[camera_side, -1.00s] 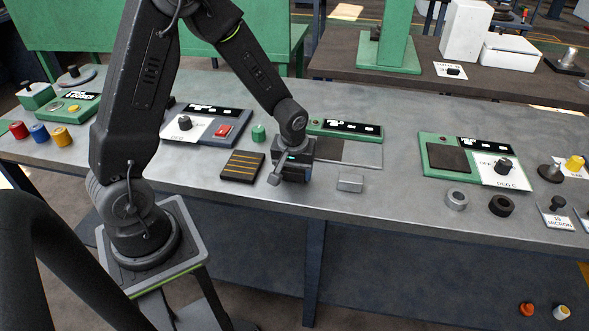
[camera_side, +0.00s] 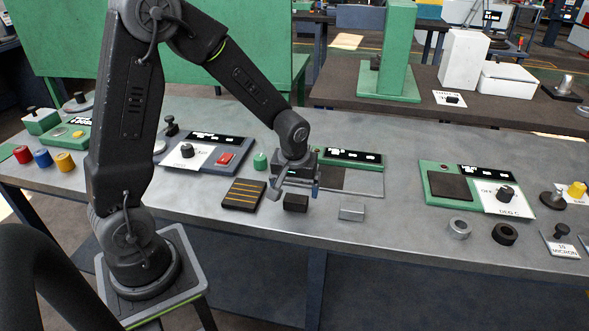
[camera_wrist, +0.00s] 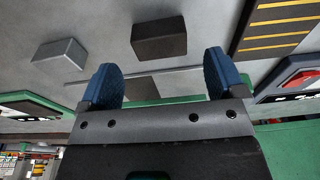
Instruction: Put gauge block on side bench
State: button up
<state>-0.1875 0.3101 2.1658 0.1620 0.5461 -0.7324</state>
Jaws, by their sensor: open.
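A small silver metal block (camera_side: 351,211), which looks like the gauge block, lies flat on the grey metal bench (camera_side: 400,235). It also shows at the left of the wrist view (camera_wrist: 60,50). A dark block (camera_side: 296,203) lies to its left, and shows at the top middle of the wrist view (camera_wrist: 159,38). My gripper (camera_side: 297,186) is just behind and above the dark block. In the wrist view its two blue fingers (camera_wrist: 160,82) are wide apart with nothing between them. A brown-topped bench (camera_side: 455,100), possibly the side bench, stands behind the grey one.
A black plate with yellow stripes (camera_side: 244,194) lies left of the dark block. Green-edged panels flank the work area, one at the right (camera_side: 450,188). Rings (camera_side: 459,228) lie at the right front. The brown bench carries a green stand (camera_side: 398,55) and white boxes.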

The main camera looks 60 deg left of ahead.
aim_at(294, 212)
jog(key=s+d+r+m+t, duration=0.1)
jog(key=s+d+r+m, duration=0.2)
jog(key=r, duration=0.5)
jog(key=s+d+r+m+t, duration=0.1)
jog(key=s+d+r, duration=0.1)
jog(key=s+r, duration=0.4)
jog(key=s+d+r+m+t+h, duration=0.1)
jog(key=s+d+r+m+t, duration=0.1)
jog(key=s+d+r+m, duration=0.1)
jog(key=shift+s+d+r+m, duration=0.15)
jog(key=shift+s+r+m, duration=0.75)
jog(key=shift+s, duration=0.95)
jog(key=shift+f, duration=0.15)
